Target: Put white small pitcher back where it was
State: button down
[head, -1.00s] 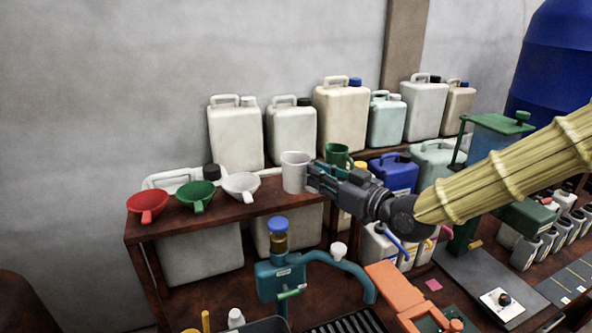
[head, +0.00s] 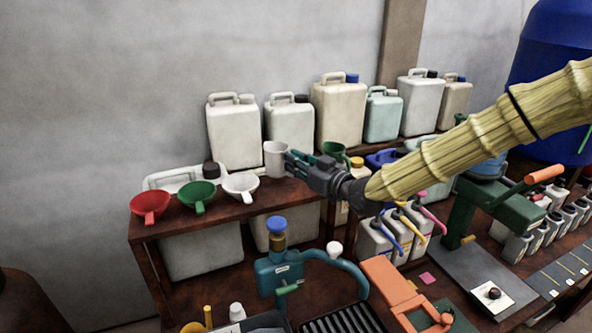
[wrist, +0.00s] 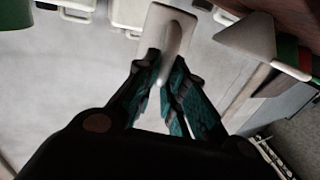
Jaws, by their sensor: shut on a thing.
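The white small pitcher (head: 274,158) is at the right end of the row of funnels, at the height of the brown shelf (head: 235,218). My gripper (head: 292,163) reaches it from the right and is shut on its near side. In the wrist view the pitcher (wrist: 170,28) is between the teal fingers (wrist: 163,88), with its long handle-like part toward them. I cannot tell whether its base touches the shelf.
A white funnel (head: 241,186) sits close to the left of the pitcher, then a green funnel (head: 198,195) and a red funnel (head: 150,205). A green pitcher (head: 334,152) is to the right, behind my wrist. Large canisters (head: 290,125) stand behind.

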jog(key=shift+d+f+p, duration=0.1)
jog(key=shift+f+p, duration=0.5)
jog(key=shift+f, duration=0.9)
jog(key=shift+f, duration=0.2)
jog(key=c, duration=1.5)
grip_release()
jog(key=shift+r, duration=0.15)
jog(key=b+v, duration=0.4)
jog(key=v, duration=0.8)
